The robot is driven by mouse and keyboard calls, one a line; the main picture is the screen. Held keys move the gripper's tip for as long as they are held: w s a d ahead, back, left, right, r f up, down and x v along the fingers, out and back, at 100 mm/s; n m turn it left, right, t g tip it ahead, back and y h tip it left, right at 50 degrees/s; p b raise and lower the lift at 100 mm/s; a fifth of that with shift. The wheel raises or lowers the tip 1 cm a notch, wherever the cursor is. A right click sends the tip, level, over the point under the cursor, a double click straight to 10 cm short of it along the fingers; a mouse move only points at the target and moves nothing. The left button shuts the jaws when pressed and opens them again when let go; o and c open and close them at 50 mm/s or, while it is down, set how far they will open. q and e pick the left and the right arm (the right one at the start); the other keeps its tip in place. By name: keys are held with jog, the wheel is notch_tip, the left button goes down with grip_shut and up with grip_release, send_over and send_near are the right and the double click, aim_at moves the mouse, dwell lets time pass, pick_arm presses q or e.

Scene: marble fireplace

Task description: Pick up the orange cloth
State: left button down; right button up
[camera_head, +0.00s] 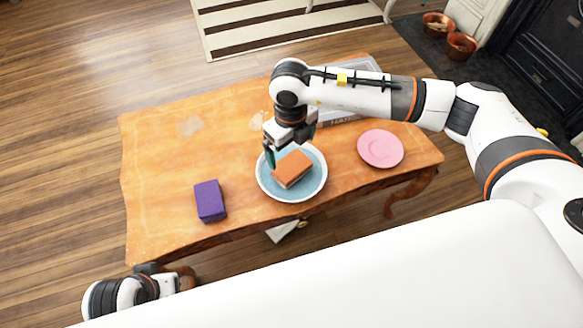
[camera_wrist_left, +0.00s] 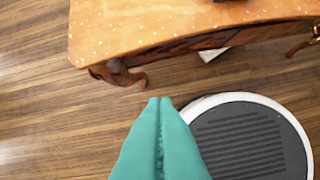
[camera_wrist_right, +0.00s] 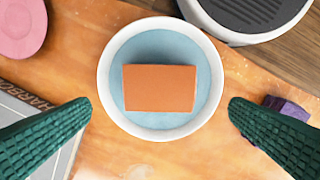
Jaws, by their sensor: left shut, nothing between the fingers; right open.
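The orange cloth (camera_head: 292,169) is a folded block lying in a white bowl (camera_head: 263,187) with a light blue inside, on the wooden table. In the right wrist view the cloth (camera_wrist_right: 159,88) sits in the middle of the bowl (camera_wrist_right: 105,88). My right gripper (camera_head: 272,156) is over the bowl's far left side. Its green fingers (camera_wrist_right: 157,108) are wide open on either side of the bowl in the right wrist view, with nothing between them. My left gripper (camera_wrist_left: 160,100) is shut and empty, off the table's near left corner and over the floor.
A purple block (camera_head: 210,201) lies left of the bowl. A pink plate (camera_head: 380,149) lies to the right. A grey lettered tray (camera_head: 365,66) is at the back, partly hidden by my right arm. The table's left part (camera_head: 160,165) is clear.

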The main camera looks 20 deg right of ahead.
aim_at(292, 165)
notch_tip(292, 165, down, 9)
jog(key=shift+f+b, duration=0.1)
jog(key=shift+b, duration=0.8)
jog(key=shift+c, duration=0.6)
jog(key=c, duration=0.6)
